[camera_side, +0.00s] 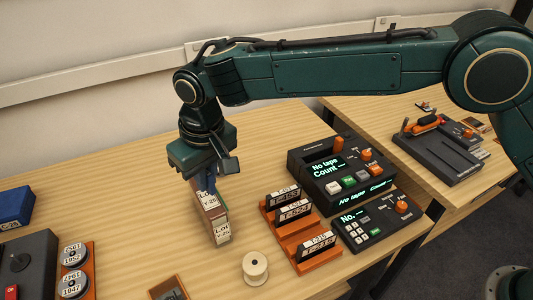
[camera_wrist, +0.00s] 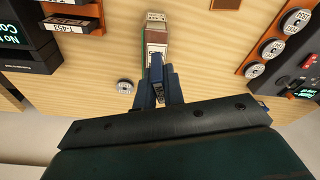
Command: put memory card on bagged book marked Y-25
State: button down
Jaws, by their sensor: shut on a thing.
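The bagged book marked Y-25 (camera_side: 217,225) stands on the table below my gripper in the side view. It has a brownish body and a white label reading Lot Y-25. It also shows in the wrist view (camera_wrist: 156,30), just beyond the fingertips. My gripper (camera_side: 207,190) points down right over the book. In the wrist view my gripper (camera_wrist: 159,82) is shut on a small dark blue memory card (camera_wrist: 158,72) with a pale label. The card overlaps the book in that view; I cannot tell whether they touch.
An orange rack (camera_side: 310,253) with several labelled tapes stands right of the book, beside a dark counter device (camera_side: 325,180) and a keypad device (camera_side: 368,222). A spool (camera_side: 255,267) stands in front. An orange holder with round reels (camera_side: 74,270) is at left. The table behind is clear.

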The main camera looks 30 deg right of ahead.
aim_at(208, 173)
jog(key=shift+f, duration=2.75)
jog(key=shift+f, duration=0.1)
jog(key=c, duration=1.5)
grip_release()
jog(key=r, duration=0.4)
jog(key=s+r, duration=0.1)
jog(key=r, duration=0.6)
jog(key=shift+s+d+r, duration=0.3)
jog(key=shift+d+r, duration=0.05)
jog(key=shift+r, duration=0.2)
